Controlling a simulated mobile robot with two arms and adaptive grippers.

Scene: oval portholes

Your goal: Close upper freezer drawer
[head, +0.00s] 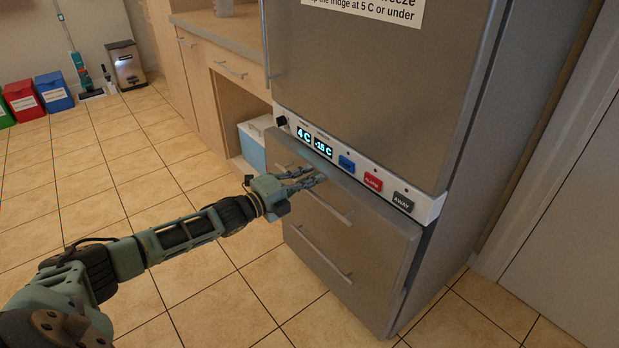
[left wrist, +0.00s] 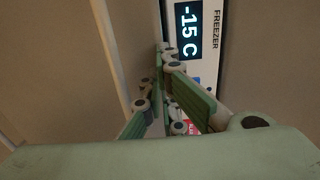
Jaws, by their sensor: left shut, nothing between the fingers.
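The upper freezer drawer (head: 375,212) is a grey metal front just below the fridge's control strip. Its front stands slightly out from the cabinet, with a dark gap at its right edge. Its bar handle (head: 328,200) runs across the front. My left gripper (head: 318,178) is at the top of this drawer front, near the handle, with its fingers shut and empty. I cannot tell whether the fingers touch the drawer. In the left wrist view the fingers (left wrist: 168,62) point towards the freezer display (left wrist: 188,30), which reads -15 C. My right gripper is not in view.
The control strip (head: 355,170) has blue, red and black buttons close above my gripper. A lower handle (head: 322,255) is below. A cabinet (head: 215,85) with a pale box (head: 252,145) stands to the left. The tiled floor in front is clear.

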